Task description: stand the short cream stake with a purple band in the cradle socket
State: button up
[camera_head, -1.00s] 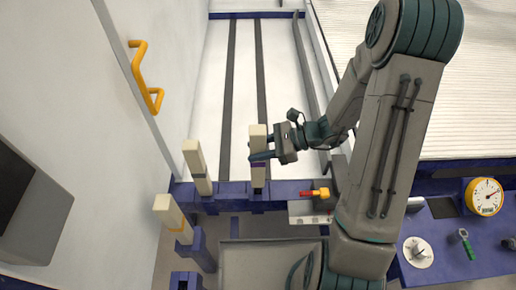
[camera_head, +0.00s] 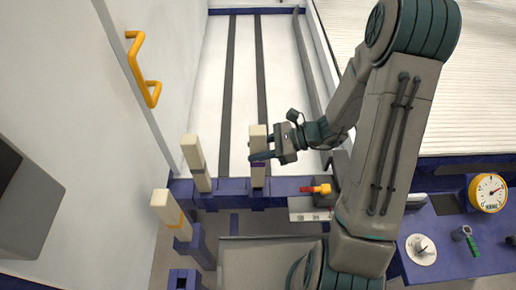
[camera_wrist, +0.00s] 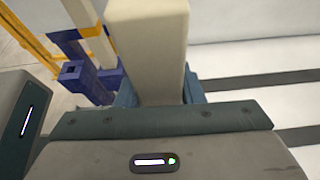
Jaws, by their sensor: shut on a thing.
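The short cream stake with a purple band (camera_head: 258,172) stands upright over the right part of the blue cradle rail (camera_head: 228,191). It also fills the middle of the wrist view (camera_wrist: 148,45). My gripper (camera_head: 260,156) is shut on the stake just above the purple band, reaching in from the right. The stake's foot is at a socket block (camera_head: 258,203) on the rail; I cannot tell whether it is fully inside. The fingers hide part of the stake.
A cream stake with a grey band (camera_head: 194,155) stands left on the rail. One with an orange band (camera_head: 168,208) stands nearer in another blue socket. An empty blue socket (camera_head: 184,279) is at the bottom. A red and yellow handle (camera_head: 318,190) sits right of the stake.

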jog(key=shift+f, duration=0.1)
jog(key=shift+f+b, duration=0.95)
jog(key=shift+f, duration=0.15)
jog(key=o, duration=1.3)
jog(key=shift+d, duration=0.1)
jog(key=p+v, duration=0.2)
jog(key=v, duration=1.1)
jog(key=shift+d+r+p, duration=0.15)
jog(key=shift+d+p, duration=0.15)
jog(key=shift+p, duration=0.05)
